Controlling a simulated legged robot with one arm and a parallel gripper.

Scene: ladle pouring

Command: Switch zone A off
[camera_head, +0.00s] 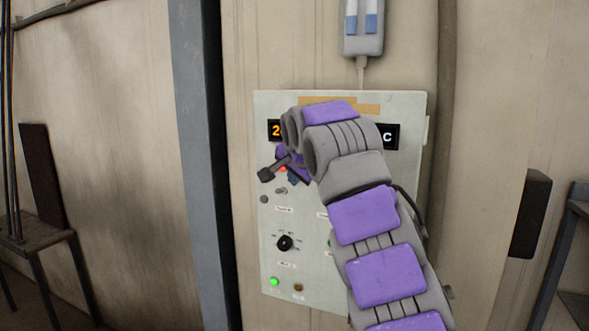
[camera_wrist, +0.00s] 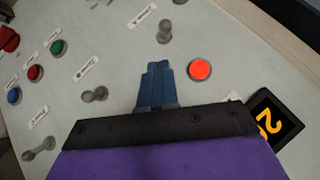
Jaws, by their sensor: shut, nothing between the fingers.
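A pale control panel (camera_head: 310,270) on the wall carries small grey toggle switches. One toggle (camera_wrist: 165,34) is beyond my fingertips in the wrist view, another (camera_wrist: 95,95) is left of them, and one more (camera_wrist: 38,150) is at the lower left. The labels are too small to read, so I cannot tell which control is zone A. A round lamp (camera_wrist: 200,70) glows red just right of my fingers; it also shows in the head view (camera_head: 283,169). My gripper (camera_wrist: 157,66) is shut and empty over the panel, with no clear contact visible. My arm hides the panel's middle and right.
A display with orange digits (camera_wrist: 274,118) is at the wrist view's lower right. Green (camera_wrist: 57,47), red (camera_wrist: 36,73) and blue (camera_wrist: 14,96) buttons are at left. A black knob (camera_head: 285,243) and a lit green lamp (camera_head: 274,281) are lower on the panel.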

